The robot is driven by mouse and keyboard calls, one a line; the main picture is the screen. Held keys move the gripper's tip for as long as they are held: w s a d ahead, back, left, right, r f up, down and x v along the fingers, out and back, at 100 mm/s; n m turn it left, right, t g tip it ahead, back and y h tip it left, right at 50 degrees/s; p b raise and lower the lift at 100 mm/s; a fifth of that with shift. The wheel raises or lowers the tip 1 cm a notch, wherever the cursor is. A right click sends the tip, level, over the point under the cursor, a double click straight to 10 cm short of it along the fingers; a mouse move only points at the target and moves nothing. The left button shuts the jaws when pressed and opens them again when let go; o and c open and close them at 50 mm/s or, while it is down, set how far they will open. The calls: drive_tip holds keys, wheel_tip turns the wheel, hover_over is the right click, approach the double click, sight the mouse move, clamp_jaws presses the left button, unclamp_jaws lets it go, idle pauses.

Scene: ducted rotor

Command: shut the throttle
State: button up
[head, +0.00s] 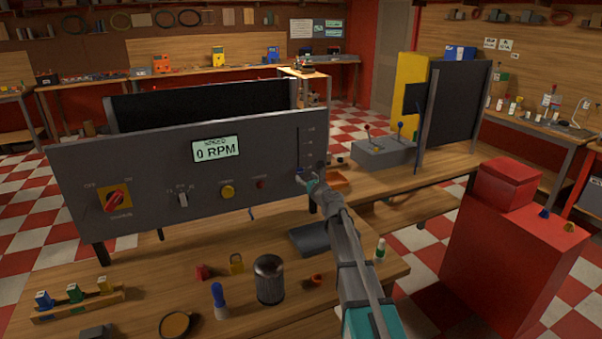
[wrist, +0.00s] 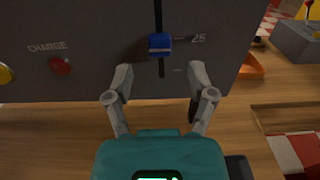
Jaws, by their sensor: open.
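The throttle is a blue slider knob (wrist: 160,44) in a dark vertical slot on the grey control panel (head: 90,165). In the wrist view it sits level with the "25" mark, and a short stretch of slot shows below it. My gripper (wrist: 160,85) is open and empty, its two fingers apart just below and in front of the knob, not visibly touching it. In the head view my gripper (head: 307,180) is at the lower right of the panel and largely hides the knob. The panel's display (head: 216,149) reads 0 RPM.
The panel also carries a red rotary switch (head: 115,199), a toggle (head: 183,199), a yellow button (head: 227,192) and a small red light (wrist: 59,66). An orange tray (wrist: 249,68) lies right of the panel. A dark cup (head: 269,280) and a blue-handled brush (head: 219,300) stand on the bench.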

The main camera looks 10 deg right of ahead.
sight(301, 171)
drive_tip(key=shift+x, duration=2.55)
clamp_jaws()
